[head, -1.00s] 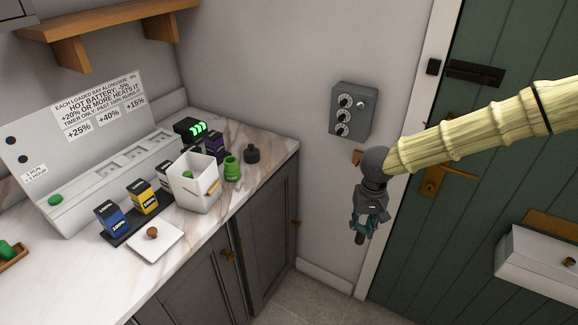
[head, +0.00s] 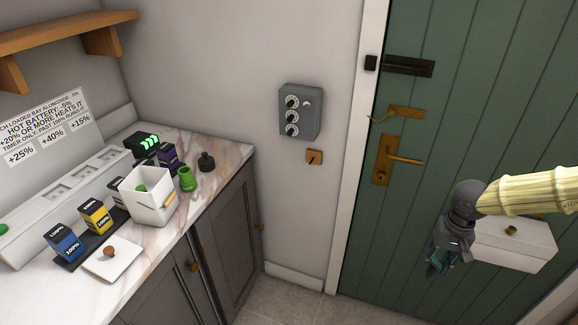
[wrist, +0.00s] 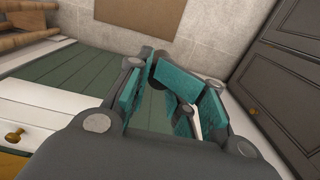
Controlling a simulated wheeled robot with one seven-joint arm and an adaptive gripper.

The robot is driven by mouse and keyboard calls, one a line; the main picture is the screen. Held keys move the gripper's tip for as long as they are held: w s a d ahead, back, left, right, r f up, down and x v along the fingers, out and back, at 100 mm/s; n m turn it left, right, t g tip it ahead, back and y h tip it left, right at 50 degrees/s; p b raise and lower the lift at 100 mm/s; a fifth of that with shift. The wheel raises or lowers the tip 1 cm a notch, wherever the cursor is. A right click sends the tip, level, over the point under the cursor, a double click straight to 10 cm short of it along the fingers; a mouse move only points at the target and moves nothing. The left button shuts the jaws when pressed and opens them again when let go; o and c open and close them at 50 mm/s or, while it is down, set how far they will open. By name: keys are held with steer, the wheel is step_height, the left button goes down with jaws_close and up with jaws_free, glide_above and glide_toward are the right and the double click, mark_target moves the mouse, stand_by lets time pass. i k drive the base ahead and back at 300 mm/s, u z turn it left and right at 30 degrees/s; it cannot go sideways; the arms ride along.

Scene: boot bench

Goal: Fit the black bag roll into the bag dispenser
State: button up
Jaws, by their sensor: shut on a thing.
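My gripper (head: 437,258) hangs in front of the green door at the right of the head view. In the wrist view its teal finger pads (wrist: 180,105) are closed in around a dark thing, probably the black bag roll, mostly hidden by the fingers. An open white box (head: 152,208) with a small front hole stands on the counter, far left of my gripper; it may be the bag dispenser. A small green thing (head: 141,188) shows inside it. A white square lid (head: 103,266) with a wooden knob lies in front of it.
A white box (head: 515,252) with a knob is beside my gripper at the door. Blue (head: 64,243) and yellow (head: 96,217) batteries, a green bottle-shaped thing (head: 187,180) and a black one (head: 206,162) crowd the counter. A grey dial box (head: 300,112) hangs on the wall.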

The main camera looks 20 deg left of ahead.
mark_target(187, 179)
steer(key=k, duration=0.8)
steer(key=u, duration=1.1)
steer(key=i, duration=0.95)
